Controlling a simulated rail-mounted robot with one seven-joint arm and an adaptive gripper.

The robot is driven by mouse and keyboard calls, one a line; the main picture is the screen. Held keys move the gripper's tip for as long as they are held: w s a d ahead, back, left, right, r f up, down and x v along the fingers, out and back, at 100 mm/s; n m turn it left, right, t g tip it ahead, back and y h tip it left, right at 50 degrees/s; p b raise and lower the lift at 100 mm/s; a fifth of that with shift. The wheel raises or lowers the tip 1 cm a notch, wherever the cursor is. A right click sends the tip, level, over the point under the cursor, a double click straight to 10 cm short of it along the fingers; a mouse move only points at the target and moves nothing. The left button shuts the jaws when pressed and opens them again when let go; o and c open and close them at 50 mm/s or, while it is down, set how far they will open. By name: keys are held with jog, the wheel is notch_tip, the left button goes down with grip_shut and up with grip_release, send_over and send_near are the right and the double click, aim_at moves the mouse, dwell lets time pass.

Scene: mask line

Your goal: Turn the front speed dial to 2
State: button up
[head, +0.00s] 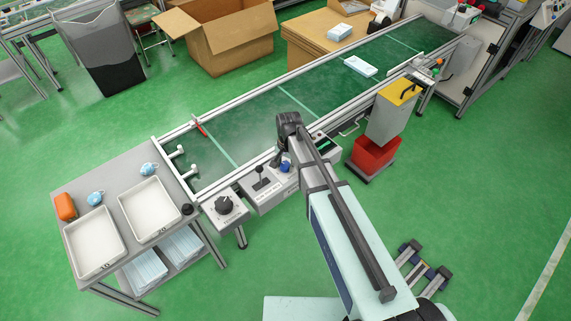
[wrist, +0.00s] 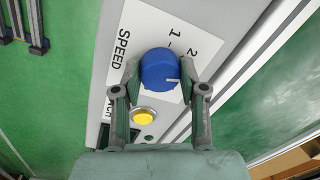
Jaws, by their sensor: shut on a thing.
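The blue speed dial (wrist: 158,70) sits on a light panel beside the printed word SPEED and the numbers 1 and 2. Its white pointer line faces right in the wrist view, below the 2; the mark it meets is not clear. My gripper (wrist: 160,80) is shut on the dial, one finger on each side. In the head view the dial (head: 285,166) shows as a small blue spot on the control box, partly hidden by my gripper (head: 276,160).
A yellow button (wrist: 143,116) lies close to the left finger. A black lever (head: 261,178) and a box with a black knob (head: 224,204) stand left of the dial. The green conveyor (head: 250,125) runs behind; a red bin (head: 373,155) is at right.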

aim_at(287, 164)
jog(key=n, duration=0.5)
jog(key=shift+n, duration=0.4)
dwell(0.3)
jog(key=o, duration=1.1)
jog(key=shift+f, duration=0.1)
jog(key=shift+o, duration=0.2)
notch_tip(287, 164, up, 12)
jog(key=shift+d, duration=0.35)
